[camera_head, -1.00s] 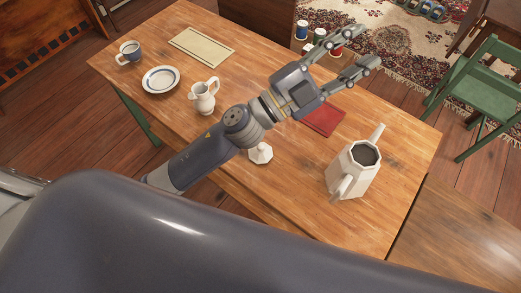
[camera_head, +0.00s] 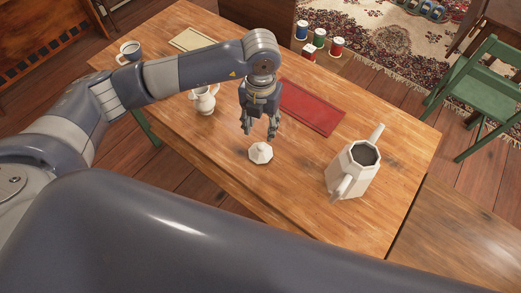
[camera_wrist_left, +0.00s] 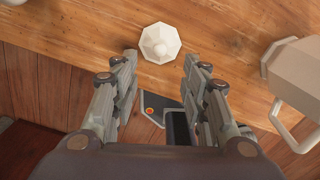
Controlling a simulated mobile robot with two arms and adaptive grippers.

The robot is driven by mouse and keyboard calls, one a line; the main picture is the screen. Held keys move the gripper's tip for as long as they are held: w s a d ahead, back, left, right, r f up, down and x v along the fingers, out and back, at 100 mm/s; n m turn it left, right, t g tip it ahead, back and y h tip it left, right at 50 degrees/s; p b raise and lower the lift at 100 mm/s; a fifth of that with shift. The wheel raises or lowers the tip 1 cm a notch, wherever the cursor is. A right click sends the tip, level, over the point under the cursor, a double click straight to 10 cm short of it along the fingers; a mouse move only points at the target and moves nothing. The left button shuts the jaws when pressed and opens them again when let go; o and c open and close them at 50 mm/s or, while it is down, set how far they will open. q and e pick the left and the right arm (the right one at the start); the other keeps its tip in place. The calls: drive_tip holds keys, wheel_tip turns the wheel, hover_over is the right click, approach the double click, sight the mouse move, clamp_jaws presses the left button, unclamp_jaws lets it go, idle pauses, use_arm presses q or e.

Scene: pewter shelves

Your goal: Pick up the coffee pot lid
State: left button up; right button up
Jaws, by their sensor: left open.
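The white faceted coffee pot lid (camera_head: 260,153) lies on the wooden table with its knob up. In the left wrist view the lid (camera_wrist_left: 159,43) shows beyond the fingertips, near the table's edge, roughly centred between them. My left gripper (camera_head: 260,133) is open and empty, pointing down above and just behind the lid, apart from it. Its two fingers (camera_wrist_left: 158,66) show spread in the left wrist view. The white coffee pot (camera_head: 352,172) stands open on the right of the table, dark inside; part of it shows in the left wrist view (camera_wrist_left: 295,75). My right gripper is not in view.
A white pitcher (camera_head: 204,101) stands left of the lid. A red mat (camera_head: 311,107) lies behind the gripper. A green chair (camera_head: 478,82) stands right of the table (camera_head: 300,207).

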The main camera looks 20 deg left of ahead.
use_arm(q)
hover_over(260, 146)
wheel_tip(260, 146, down, 5)
drive_tip(key=shift+r+p, duration=0.15)
drive_tip(key=shift+p, duration=0.15)
drive_tip(key=shift+f+p, duration=0.8)
drive_tip(key=shift+f, duration=1.9)
clamp_jaws()
